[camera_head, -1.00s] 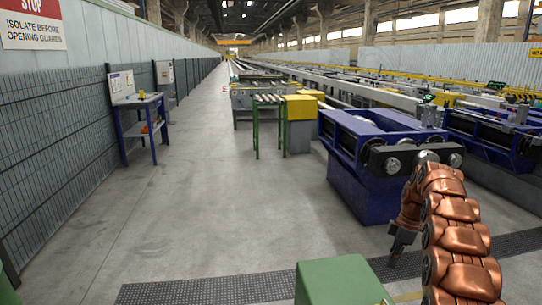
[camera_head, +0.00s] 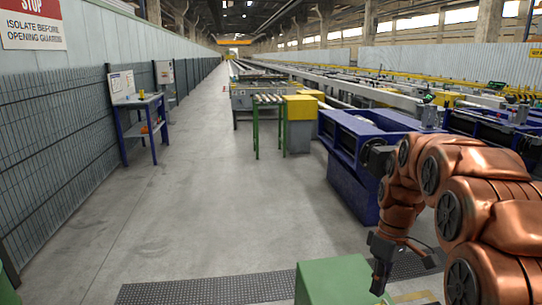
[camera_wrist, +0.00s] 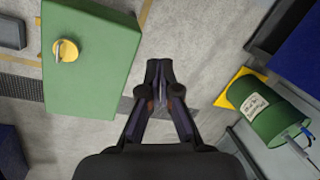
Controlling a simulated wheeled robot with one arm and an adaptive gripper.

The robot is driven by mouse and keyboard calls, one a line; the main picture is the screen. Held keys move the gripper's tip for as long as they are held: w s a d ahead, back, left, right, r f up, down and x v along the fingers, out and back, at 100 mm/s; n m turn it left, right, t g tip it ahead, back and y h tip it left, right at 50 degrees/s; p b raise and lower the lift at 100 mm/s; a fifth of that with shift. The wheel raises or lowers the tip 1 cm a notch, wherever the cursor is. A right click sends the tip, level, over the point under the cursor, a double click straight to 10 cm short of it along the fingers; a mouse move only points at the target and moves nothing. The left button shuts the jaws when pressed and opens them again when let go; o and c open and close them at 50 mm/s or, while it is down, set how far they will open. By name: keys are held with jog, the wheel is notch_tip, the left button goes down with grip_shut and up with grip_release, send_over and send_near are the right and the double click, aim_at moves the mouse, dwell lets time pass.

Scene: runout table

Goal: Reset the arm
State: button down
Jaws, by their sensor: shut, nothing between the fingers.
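My copper-coloured arm (camera_head: 462,190) fills the lower right of the head view and bends down to my gripper (camera_head: 378,285). The gripper is dark and points downward beside the right side of a green box (camera_head: 335,280). In the wrist view my gripper (camera_wrist: 158,68) is shut with its fingertips together and nothing between them. The green box (camera_wrist: 90,85) lies to its left there, with a yellow round knob (camera_wrist: 65,50) on its top. The fingers appear apart from the box over grey floor.
A blue machine (camera_head: 350,185) stands behind the arm. A green cylinder (camera_wrist: 270,115) on a yellow base lies right of the gripper in the wrist view. A dark floor grating (camera_head: 200,290) crosses the front. A blue workbench (camera_head: 140,125) stands at the left fence; the aisle is open.

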jog(key=s+a+f+m+h, duration=0.1)
jog(key=s+a+m, duration=0.1)
jog(key=s, duration=0.8)
jog(key=s+a+f+m, duration=0.1)
jog(key=s+a+m, duration=0.15)
jog(key=s, duration=0.75)
jog(key=s+a+f+m+h, duration=0.1)
jog(key=s+f+m, duration=0.15)
jog(key=s, duration=0.65)
notch_tip(320, 180, up, 15)
jog(key=p, duration=1.3)
jog(key=shift+w+a, duration=0.2)
